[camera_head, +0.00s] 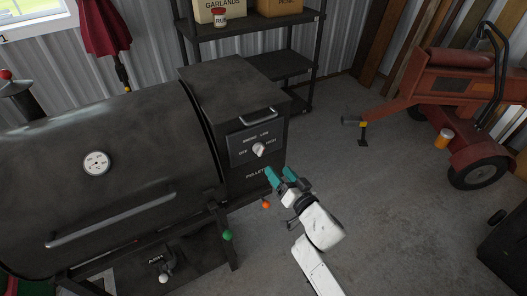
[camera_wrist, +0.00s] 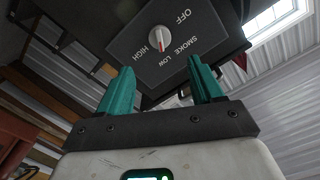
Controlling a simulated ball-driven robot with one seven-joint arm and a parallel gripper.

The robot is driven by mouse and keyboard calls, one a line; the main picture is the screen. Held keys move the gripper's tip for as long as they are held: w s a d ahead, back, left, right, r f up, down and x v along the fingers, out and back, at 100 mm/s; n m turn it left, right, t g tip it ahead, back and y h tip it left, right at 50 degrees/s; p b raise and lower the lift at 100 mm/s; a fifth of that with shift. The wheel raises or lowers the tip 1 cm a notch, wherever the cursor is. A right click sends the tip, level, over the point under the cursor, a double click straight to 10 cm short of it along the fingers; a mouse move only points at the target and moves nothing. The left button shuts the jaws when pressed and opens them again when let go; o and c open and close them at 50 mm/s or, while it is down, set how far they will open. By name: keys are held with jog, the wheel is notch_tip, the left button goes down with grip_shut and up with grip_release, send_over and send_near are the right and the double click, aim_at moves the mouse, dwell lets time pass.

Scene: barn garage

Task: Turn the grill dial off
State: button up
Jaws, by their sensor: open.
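The grill dial (camera_head: 259,149) is a small pale knob on the dark control panel (camera_head: 244,152) of the pellet box, at the right end of the grill. The panel reads OFF, SMOKE, LOW and HIGH. In the wrist view the dial (camera_wrist: 158,38) shows a red mark on its lower part, away from OFF; its exact setting is hard to tell. My gripper (camera_head: 280,173) is open, below and right of the dial and apart from it. In the wrist view its teal fingers (camera_wrist: 159,68) are spread and empty, with the dial ahead, above the gap between them.
The big black grill (camera_head: 130,150) with a long handle fills the left. A handle (camera_head: 258,117) sits above the panel. A green ball (camera_head: 228,235) and an orange ball (camera_head: 266,205) are low near the grill. A red machine (camera_head: 460,95) stands right; the floor between is mostly clear.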

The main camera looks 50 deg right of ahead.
aim_at(260, 150)
jog(key=b+x, duration=0.1)
jog(key=x, duration=0.9)
jog(key=shift+w, duration=0.15)
jog(key=c, duration=1)
